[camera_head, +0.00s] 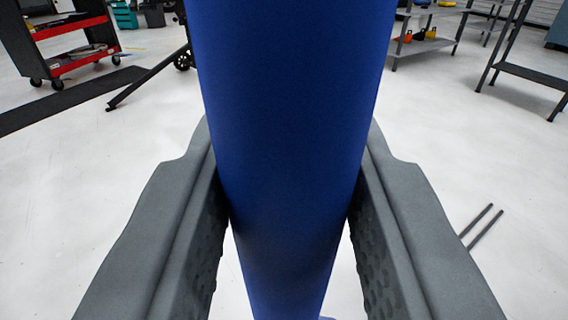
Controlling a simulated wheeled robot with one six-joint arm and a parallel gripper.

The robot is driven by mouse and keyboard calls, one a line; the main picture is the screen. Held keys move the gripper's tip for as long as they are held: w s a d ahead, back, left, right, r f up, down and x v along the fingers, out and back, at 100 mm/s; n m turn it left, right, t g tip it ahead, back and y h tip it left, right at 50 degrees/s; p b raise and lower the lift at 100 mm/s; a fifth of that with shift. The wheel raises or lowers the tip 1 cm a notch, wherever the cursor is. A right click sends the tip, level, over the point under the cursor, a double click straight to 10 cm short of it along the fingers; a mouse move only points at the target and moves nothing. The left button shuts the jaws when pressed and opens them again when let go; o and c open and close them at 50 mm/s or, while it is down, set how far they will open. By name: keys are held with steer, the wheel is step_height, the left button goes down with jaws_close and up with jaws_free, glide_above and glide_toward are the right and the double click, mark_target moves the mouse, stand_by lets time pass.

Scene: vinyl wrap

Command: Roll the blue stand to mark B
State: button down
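The blue stand (290,90) shows as a thick, smooth blue column that fills the middle of the view from the top edge to the bottom. My gripper (290,165) has one grey finger on each side of the column, and both textured inner pads appear to press against it. The column looks upright. Its top is out of view, and its base is mostly out of view below. I see no mark B in this view; the column and fingers hide part of the floor.
A dark cart with red shelves (75,62) stands at the back left. A black strip (60,103) and a thin-legged black stand (150,78) are near it. Shelving (425,45) and a grey bench (535,75) stand right. Two dark bars (482,226) show on the open white floor.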

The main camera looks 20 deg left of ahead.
steer(key=shift+s+a, duration=0.1)
stand_by(0.3)
steer(key=c, duration=1.1)
jaws_free()
steer(key=v, duration=1.7)
steer(key=shift+s, duration=0.2)
steer(key=shift+w+r, duration=0.1)
